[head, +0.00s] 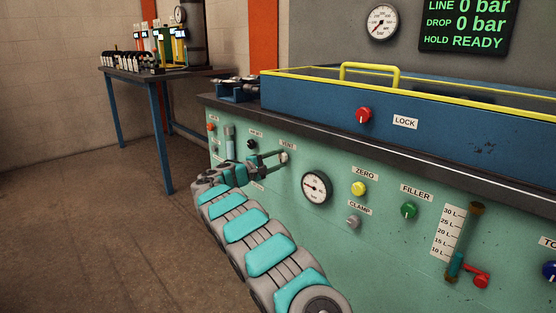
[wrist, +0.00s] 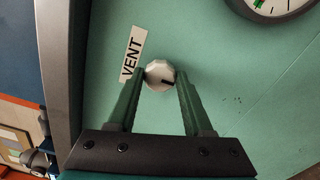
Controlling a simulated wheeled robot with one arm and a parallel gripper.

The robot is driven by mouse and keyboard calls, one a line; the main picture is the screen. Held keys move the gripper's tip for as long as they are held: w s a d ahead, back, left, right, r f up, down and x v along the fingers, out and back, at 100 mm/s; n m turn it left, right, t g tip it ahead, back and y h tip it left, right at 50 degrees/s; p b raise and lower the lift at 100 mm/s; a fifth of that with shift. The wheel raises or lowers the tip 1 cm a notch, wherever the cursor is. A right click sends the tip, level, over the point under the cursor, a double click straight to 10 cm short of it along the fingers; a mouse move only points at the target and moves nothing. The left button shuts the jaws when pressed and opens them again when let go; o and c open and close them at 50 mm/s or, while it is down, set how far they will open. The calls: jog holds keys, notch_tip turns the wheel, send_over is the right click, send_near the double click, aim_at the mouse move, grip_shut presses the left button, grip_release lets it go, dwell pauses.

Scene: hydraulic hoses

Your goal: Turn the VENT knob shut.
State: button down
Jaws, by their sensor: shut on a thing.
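The VENT knob (wrist: 158,74) is a small pale, faceted knob with a dark pointer mark, set on the green panel beside its VENT label (wrist: 132,54). In the wrist view the mark points to the lower right part of the knob. My gripper (wrist: 159,78) has its two dark green fingers on either side of the knob, shut on it. In the head view my gripper (head: 278,158) reaches to the panel just under the VENT label, and the knob (head: 284,157) shows small at the fingertips, partly hidden.
A pressure gauge (head: 317,187) is right of the VENT knob. The yellow ZERO knob (head: 359,188), grey CLAMP knob (head: 353,222) and green FILLER knob (head: 409,211) are further right. A dark counter edge (head: 330,132) runs above. Open floor lies to the left.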

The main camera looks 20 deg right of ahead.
jog(key=shift+c, duration=1.5)
grip_release()
jog(key=b+v, duration=0.1)
jog(key=v, duration=0.6)
jog(key=shift+a, duration=0.4)
jog(key=shift+s, duration=0.1)
